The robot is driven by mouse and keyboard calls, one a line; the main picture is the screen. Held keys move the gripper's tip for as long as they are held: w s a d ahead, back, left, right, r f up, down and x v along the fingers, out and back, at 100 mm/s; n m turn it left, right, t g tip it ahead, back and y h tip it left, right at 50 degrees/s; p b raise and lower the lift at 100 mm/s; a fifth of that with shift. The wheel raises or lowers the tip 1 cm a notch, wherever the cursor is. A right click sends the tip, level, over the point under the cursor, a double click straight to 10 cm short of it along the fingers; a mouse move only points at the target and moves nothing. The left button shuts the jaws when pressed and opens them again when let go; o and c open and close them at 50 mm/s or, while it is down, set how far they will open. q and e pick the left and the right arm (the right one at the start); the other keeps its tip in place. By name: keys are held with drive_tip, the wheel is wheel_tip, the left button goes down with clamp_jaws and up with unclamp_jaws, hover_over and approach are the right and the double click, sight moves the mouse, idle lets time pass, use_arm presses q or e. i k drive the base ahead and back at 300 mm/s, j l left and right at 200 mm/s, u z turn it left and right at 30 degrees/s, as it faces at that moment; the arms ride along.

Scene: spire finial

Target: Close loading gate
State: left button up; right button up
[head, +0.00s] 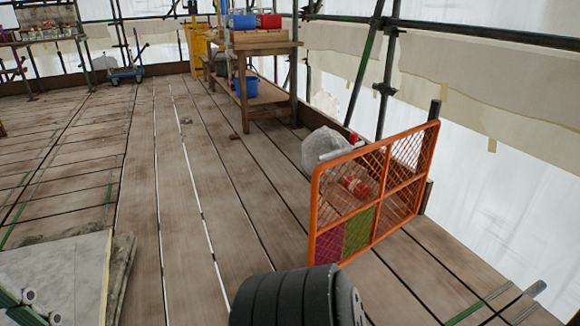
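The loading gate (373,189) is an orange framed mesh panel at the right of the head view. It stands upright on the plank deck. Its right edge is beside a dark upright post (434,113), and its left edge stands out over the planks. I cannot tell from here whether it is latched to anything. Purple and green patches show at its lower left. Neither of my grippers shows in this view.
A pale grey sack (324,147) and red items lie behind the gate. A wooden workbench (265,45) with a blue bucket (246,87) stands further back. Scaffold tubes (365,70) and white sheeting line the right side.

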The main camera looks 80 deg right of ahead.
sight(324, 248)
drive_tip(key=i+l+z, duration=0.2)
drive_tip(key=l+z, duration=0.25)
drive_tip(key=z, duration=0.15)
drive_tip(key=i+l+z, duration=0.25)
drive_tip(key=l+z, duration=0.15)
drive_tip(key=z, duration=0.25)
drive_tip(key=i+l+z, duration=0.2)
drive_tip(key=i+z, duration=0.15)
drive_tip(key=z, duration=0.25)
drive_tip(key=i+z, duration=0.35)
drive_tip(key=z, duration=0.3)
drive_tip(key=i+j+z, duration=0.1)
drive_tip(key=i+z, duration=0.25)
drive_tip(key=z, duration=0.25)
drive_tip(key=i+j+z, duration=0.3)
drive_tip(key=z, duration=0.3)
drive_tip(key=i+j+z, duration=0.2)
drive_tip(key=j+z, duration=0.2)
drive_tip(key=z, duration=0.25)
drive_tip(key=i+j+z, duration=0.1)
drive_tip(key=j+z, duration=0.5)
drive_tip(key=i+l, duration=0.05)
drive_tip(key=l, duration=0.05)
